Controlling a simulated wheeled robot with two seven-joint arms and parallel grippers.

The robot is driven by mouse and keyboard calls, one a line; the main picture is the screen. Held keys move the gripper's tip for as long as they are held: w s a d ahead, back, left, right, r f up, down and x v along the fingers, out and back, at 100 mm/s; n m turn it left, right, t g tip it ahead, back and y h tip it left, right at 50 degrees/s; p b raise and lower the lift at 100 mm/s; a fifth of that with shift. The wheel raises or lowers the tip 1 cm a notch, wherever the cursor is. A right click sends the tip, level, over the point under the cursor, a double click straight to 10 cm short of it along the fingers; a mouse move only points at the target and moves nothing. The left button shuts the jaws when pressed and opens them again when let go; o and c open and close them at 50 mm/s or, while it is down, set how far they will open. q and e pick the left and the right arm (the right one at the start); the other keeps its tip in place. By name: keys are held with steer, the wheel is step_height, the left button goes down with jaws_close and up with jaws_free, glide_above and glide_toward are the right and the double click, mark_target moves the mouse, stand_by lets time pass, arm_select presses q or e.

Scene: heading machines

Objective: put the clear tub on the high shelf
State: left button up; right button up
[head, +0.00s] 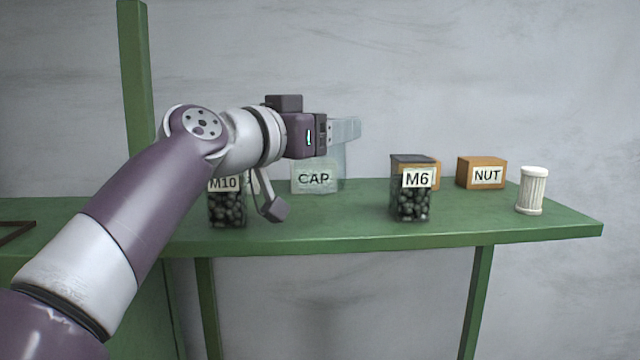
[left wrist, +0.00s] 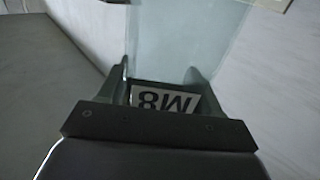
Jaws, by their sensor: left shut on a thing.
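My left gripper (head: 346,130) reaches in from the left, level above the green shelf board, its fingers pointing right. It is shut on a clear tub (head: 341,158), whose pale see-through wall shows just below the fingers. In the left wrist view the gripper (left wrist: 160,88) has the clear tub (left wrist: 185,35) between its fingers, with a label reading M8 upside down. The tub looks empty. Whether its base touches the board is hard to tell. My right gripper is out of view, and I see no higher shelf board.
The green shelf (head: 480,222) carries a pale CAP box (head: 300,187), dark-filled M10 (head: 227,213) and M6 (head: 411,207) tubs, a brown NUT box (head: 468,165) and a white ribbed cylinder (head: 532,190). A brown box stands behind M6. A green post (head: 135,70) rises at left.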

mark_target(311, 167)
arm_select(q)
steer(key=shift+w+a+f, duration=0.4)
steer(key=shift+w, duration=0.15)
steer(key=shift+w+a+f, duration=0.4)
steer(key=shift+w, duration=0.15)
steer(key=f, duration=0.2)
steer(key=f+b, duration=0.1)
steer(key=f, duration=0.1)
steer(key=shift+s+a, duration=0.1)
steer(key=shift+s, duration=0.1)
steer(key=shift+w, duration=0.15)
steer(key=shift+f, duration=0.15)
steer(key=shift+f, duration=0.1)
steer(key=o, duration=1.1)
